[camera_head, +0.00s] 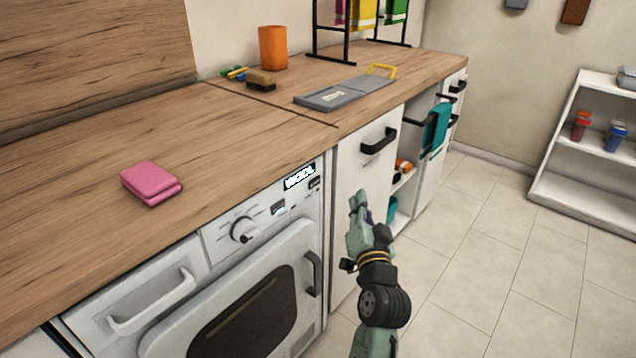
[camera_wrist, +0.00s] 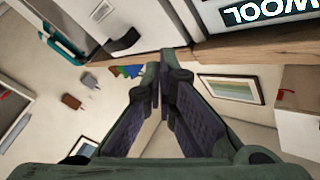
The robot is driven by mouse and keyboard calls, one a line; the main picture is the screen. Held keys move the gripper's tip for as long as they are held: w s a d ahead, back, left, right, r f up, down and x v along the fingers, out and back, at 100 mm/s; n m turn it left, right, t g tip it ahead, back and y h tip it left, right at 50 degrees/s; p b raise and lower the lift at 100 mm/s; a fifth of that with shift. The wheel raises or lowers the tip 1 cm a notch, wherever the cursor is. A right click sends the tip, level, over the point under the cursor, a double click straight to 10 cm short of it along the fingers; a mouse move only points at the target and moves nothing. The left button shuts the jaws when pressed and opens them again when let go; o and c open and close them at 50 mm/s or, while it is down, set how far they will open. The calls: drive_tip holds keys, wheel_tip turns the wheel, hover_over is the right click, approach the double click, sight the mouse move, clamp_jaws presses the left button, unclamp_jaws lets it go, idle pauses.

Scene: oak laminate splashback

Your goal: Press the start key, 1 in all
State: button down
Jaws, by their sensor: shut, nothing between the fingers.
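The white washing machine (camera_head: 262,222) is built in under the counter. Its control panel carries a round dial (camera_head: 243,230), a small pale key (camera_head: 279,208), a display (camera_head: 300,177) with lettering that looks like "WOOL", and a small dark piece (camera_head: 314,184) beside the display. I cannot tell which key is start. My gripper (camera_head: 357,201) is shut and empty, to the right of the panel and apart from it, in front of a white cabinet door. In the wrist view my gripper (camera_wrist: 166,54) has its fingertips together, and the display (camera_wrist: 265,10) shows upside down at the top right.
The machine's door handle (camera_head: 313,273) and a black cabinet handle (camera_head: 378,141) stick out near my gripper. The tiled floor (camera_head: 480,250) at right is clear.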

drive_tip(key=w+a+p, duration=0.2)
drive_tip(key=w+a, duration=0.3)
drive_tip(key=a, duration=0.2)
idle(0.3)
drive_tip(key=shift+w+a+p, duration=0.15)
drive_tip(key=shift+w+p, duration=0.05)
drive_tip(key=shift+p, duration=0.15)
idle(1.1)
drive_tip(key=shift+w+a, duration=0.15)
drive_tip(key=shift+a, duration=0.1)
drive_tip(key=shift+w+a, duration=0.25)
drive_tip(key=shift+a, duration=0.05)
idle(0.8)
drive_tip(key=shift+s+d, duration=0.5)
drive_tip(key=shift+d, duration=0.15)
drive_tip(key=shift+s+d+b, duration=0.4)
drive_tip(key=shift+s+d, duration=0.35)
drive_tip(key=shift+d, duration=0.3)
drive_tip(key=shift+s+d+b, duration=0.35)
drive_tip(key=shift+s+d, duration=0.4)
drive_tip(key=shift+d, duration=0.25)
